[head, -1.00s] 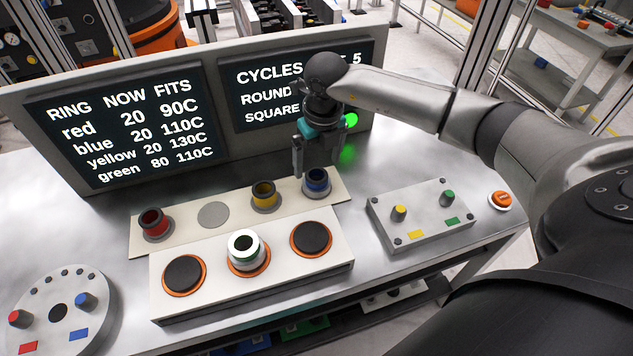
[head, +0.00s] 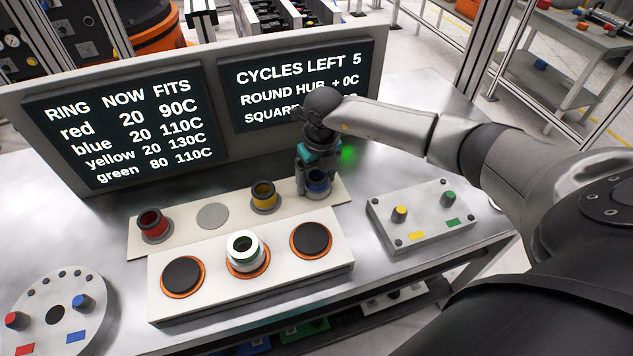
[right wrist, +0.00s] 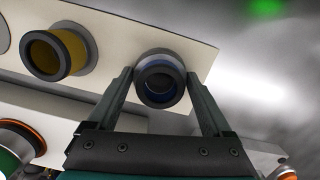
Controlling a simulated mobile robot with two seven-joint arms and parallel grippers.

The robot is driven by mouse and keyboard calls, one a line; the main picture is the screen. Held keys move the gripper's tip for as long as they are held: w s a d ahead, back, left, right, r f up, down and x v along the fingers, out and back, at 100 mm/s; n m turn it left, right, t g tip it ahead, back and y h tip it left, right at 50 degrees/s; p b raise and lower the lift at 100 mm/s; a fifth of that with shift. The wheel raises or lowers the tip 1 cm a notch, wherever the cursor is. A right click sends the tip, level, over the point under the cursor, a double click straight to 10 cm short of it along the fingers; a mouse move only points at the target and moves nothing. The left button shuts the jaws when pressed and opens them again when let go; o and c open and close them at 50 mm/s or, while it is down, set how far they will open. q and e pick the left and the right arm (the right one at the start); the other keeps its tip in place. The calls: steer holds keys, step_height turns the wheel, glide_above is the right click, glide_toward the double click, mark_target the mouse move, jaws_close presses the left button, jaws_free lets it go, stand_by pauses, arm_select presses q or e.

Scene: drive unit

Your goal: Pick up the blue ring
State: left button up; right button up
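The blue ring (head: 319,181) stands on its grey seat at the right end of the back strip (head: 338,193). My right gripper (head: 316,188) has come down over it, one finger on each side. In the right wrist view the blue ring (right wrist: 161,80) sits between the two fingertips of the gripper (right wrist: 158,82); the fingers are spread, and whether they touch the ring I cannot tell. My left gripper is not in view.
A yellow ring (head: 263,192) and a red ring (head: 152,224) stand on the same strip. A green-and-white ring (head: 244,248) is on the middle pad of the front block. A button box (head: 420,215) stands to the right, a round dial plate (head: 58,310) at front left.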

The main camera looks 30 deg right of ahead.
jaws_close()
steer(key=shift+w+r, duration=0.1)
stand_by(0.4)
steer(key=shift+r, duration=0.1)
step_height(320, 180, up, 23)
steer(key=p, duration=0.4)
